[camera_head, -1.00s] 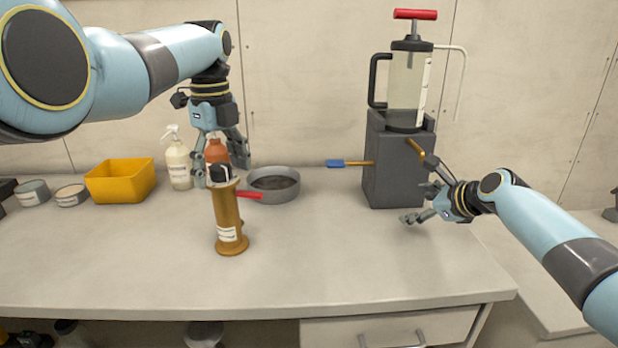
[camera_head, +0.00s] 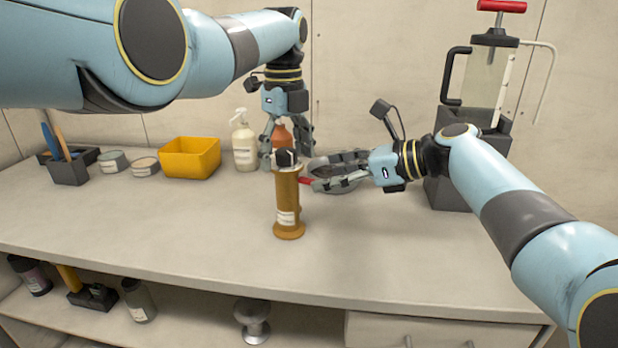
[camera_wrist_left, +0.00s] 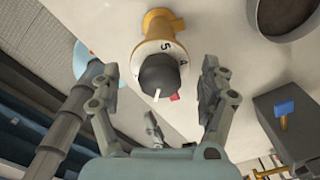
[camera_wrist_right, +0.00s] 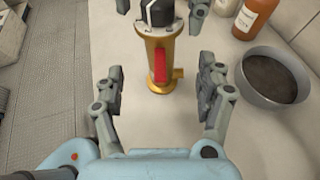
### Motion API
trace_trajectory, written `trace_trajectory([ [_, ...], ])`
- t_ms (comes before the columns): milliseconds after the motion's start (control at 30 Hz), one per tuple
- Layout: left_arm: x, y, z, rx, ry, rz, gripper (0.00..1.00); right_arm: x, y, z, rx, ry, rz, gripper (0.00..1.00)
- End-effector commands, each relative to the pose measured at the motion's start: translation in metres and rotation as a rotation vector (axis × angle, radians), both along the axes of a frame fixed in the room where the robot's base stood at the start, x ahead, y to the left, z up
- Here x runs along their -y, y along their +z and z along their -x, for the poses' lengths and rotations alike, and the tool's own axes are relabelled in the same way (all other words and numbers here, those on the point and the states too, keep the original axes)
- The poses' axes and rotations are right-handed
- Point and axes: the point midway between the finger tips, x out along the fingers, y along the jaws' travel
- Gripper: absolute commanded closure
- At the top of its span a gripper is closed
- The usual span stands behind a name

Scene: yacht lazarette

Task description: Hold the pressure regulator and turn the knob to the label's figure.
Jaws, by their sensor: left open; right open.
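The pressure regulator (camera_head: 287,205) is an upright brass-coloured cylinder with a flanged foot on the bench. It has a dark knob (camera_wrist_left: 158,75) on top, a red side lever (camera_wrist_right: 160,66) and a white label (camera_head: 286,218), too small to read. In the left wrist view a dial ring (camera_wrist_left: 150,52) around the knob shows a 5 and other marks. My left gripper (camera_head: 288,147) points down, open, above the knob, with its fingers apart around it. My right gripper (camera_head: 314,173) is open at the regulator's right side, fingers towards the body. It also shows in the right wrist view (camera_wrist_right: 160,88).
A grey round pan (camera_wrist_right: 274,76) stands close behind the regulator. The bench front is clear.

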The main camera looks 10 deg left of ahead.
Motion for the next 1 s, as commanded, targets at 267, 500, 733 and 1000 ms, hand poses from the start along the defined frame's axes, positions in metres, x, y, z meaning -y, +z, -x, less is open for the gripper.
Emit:
trace_trajectory([
  [267, 0.000, 0.000, 0.000, 0.000, 0.000, 0.000, 0.22, -0.043, -0.018, -0.013, -0.001, 0.001, 0.002, 0.27],
  [500, 0.000, 0.000, 0.000, 0.000, 0.000, 0.000, 0.22, -0.058, -0.024, -0.019, -0.001, 0.001, -0.003, 0.27],
  [733, 0.000, 0.000, 0.000, 0.000, 0.000, 0.000, 0.22, -0.064, -0.028, -0.019, -0.001, 0.000, 0.002, 0.27],
  [1000, 0.000, 0.000, 0.000, 0.000, 0.000, 0.000, 0.22, -0.065, -0.029, -0.019, 0.001, -0.002, 0.003, 0.27],
])
